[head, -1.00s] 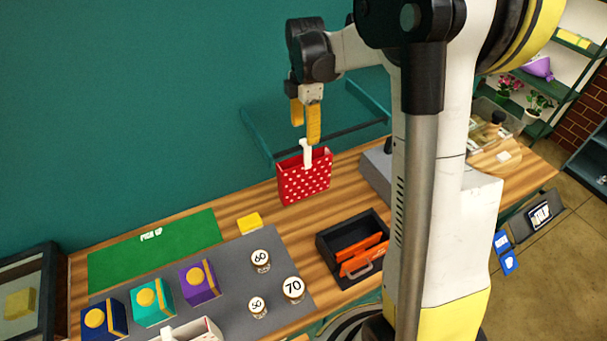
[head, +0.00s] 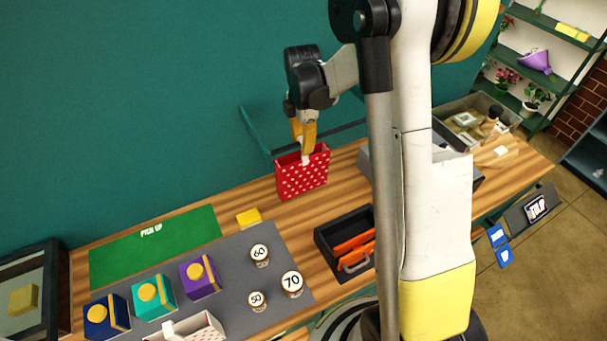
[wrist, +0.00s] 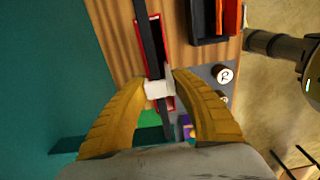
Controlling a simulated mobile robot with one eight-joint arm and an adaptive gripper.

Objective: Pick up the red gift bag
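The red gift bag (head: 302,176) has white dots and stands upright on the wooden counter by the teal wall. A white handle-like piece (head: 306,158) rises from its top. My gripper (head: 305,150) points down directly above the bag, its yellow fingertips at this white piece. In the wrist view, my gripper (wrist: 159,82) has one finger on each side of the white piece (wrist: 158,90), with little or no gap. I cannot tell whether the fingers press on it. The bag (wrist: 143,35) shows below the fingers, partly hidden by a dark bar and the white piece.
A black tray (head: 325,243) with orange items stands right of the bag's front. A teal frame (head: 258,130) is close behind the bag.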

